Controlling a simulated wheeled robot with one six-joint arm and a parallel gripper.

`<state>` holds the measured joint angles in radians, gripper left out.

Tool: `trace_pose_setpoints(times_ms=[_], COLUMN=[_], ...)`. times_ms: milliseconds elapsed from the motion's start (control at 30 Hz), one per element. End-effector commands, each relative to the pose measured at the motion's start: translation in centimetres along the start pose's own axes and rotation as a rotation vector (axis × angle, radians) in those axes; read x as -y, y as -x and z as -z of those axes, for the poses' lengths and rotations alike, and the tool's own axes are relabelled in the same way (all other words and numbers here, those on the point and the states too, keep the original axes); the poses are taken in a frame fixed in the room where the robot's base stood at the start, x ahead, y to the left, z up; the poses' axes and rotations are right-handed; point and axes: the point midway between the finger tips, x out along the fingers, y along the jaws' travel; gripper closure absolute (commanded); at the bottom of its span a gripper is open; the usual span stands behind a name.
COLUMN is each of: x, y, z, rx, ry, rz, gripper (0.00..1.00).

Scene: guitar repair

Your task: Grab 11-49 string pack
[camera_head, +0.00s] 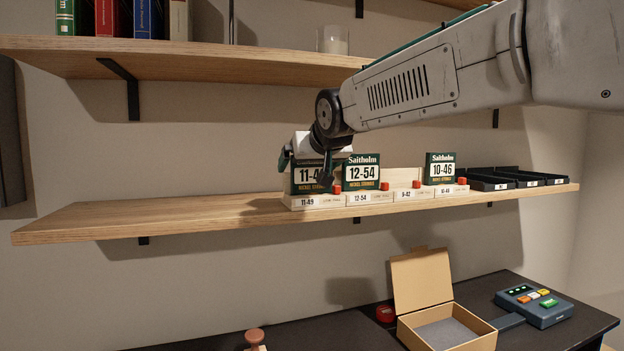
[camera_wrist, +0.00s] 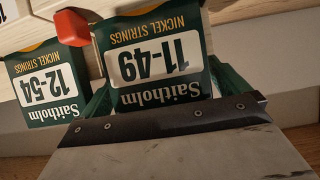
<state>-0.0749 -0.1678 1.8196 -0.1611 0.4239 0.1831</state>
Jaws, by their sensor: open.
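The 11-49 string pack (camera_head: 308,178) is a dark green Saitholm box with a white label. It stands upright in the leftmost slot of a pale holder (camera_head: 317,202) on the lower shelf. The pack also shows upside down and close up in the wrist view (camera_wrist: 152,62). My gripper (camera_head: 306,170) is open at the pack, with a green finger on either side of it in the wrist view. I cannot tell whether the fingers touch it. My gripper hides part of the pack in the head view.
The 12-54 pack (camera_head: 362,172) stands close on the right, and the 10-46 pack (camera_head: 440,168) farther right. Red blocks (camera_head: 385,186) sit between slots. Black trays (camera_head: 515,179) lie at the shelf's right end. The shelf's left part (camera_head: 150,219) is clear. An open cardboard box (camera_head: 422,282) stands below.

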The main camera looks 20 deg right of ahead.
Motion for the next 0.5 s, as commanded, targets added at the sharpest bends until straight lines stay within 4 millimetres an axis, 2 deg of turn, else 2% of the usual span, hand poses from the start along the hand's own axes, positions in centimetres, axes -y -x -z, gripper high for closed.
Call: trace_pose_setpoints(times_ms=[33,67,100,200,500], x=[0.00,-0.01,-0.01,-0.01,-0.01], y=[0.01,0.01,0.02,0.03,0.11], z=[-0.01,-0.01,-0.01,-0.01,0.04], rx=[0.000,0.000,0.000,0.000,0.000], ry=[0.000,0.000,0.000,0.000,0.000], rz=[0.000,0.000,0.000,0.000,0.000], gripper=[0.00,0.06,0.17,0.39,0.39])
